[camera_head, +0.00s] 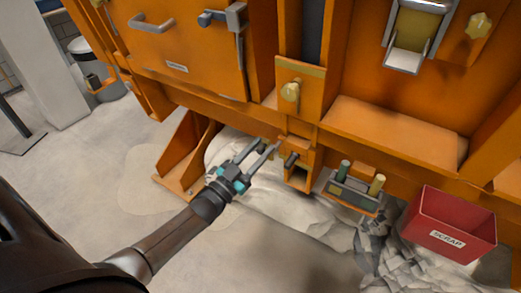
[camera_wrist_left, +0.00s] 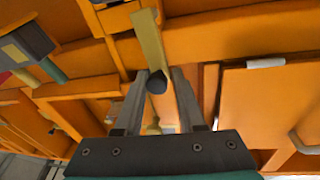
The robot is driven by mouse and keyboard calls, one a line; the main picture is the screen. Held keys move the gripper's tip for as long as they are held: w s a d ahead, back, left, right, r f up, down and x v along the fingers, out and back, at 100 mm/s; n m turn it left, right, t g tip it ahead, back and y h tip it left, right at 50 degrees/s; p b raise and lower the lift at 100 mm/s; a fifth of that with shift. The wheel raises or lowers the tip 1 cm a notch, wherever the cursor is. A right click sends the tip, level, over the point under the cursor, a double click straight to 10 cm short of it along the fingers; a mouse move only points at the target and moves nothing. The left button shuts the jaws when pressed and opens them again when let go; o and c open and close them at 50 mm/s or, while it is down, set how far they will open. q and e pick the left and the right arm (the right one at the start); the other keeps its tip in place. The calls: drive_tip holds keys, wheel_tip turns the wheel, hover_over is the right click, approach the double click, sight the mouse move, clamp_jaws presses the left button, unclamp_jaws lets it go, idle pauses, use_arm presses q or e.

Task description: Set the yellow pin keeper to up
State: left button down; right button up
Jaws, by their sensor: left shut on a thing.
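My left gripper (camera_head: 268,150) reaches in from the left, low in front of the orange machine. In the left wrist view its two fingers (camera_wrist_left: 159,75) close around the dark end of a yellow bar. I take this bar to be the yellow pin keeper (camera_wrist_left: 149,38). In the head view the fingers and the dark end hide most of it, and I cannot tell whether it is up or down. Just right of the fingertips is an orange bracket with a dark round pin (camera_head: 291,159). My right gripper is not in view.
A yellow knob (camera_head: 290,92) sits on a plate above the bracket. A grey holder (camera_head: 350,194) with green and yellow cylinders and a red scrap bin (camera_head: 450,222) stand to the right. Sand lies below. An orange door (camera_head: 175,45) with handles is at the upper left.

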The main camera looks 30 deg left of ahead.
sight(258, 152)
use_arm(q)
drive_tip(key=shift+a+r, duration=0.1)
drive_tip(key=shift+r, duration=0.05)
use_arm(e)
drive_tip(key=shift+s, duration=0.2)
use_arm(q)
drive_tip(key=c, duration=0.7)
unclamp_jaws()
drive_tip(key=shift+s+f, duration=0.25)
drive_tip(key=p+v, duration=0.1)
drive_tip(key=v, duration=0.3)
drive_tip(key=shift+s, duration=0.15)
drive_tip(key=v, duration=1)
drive_tip(key=shift+s, duration=0.2)
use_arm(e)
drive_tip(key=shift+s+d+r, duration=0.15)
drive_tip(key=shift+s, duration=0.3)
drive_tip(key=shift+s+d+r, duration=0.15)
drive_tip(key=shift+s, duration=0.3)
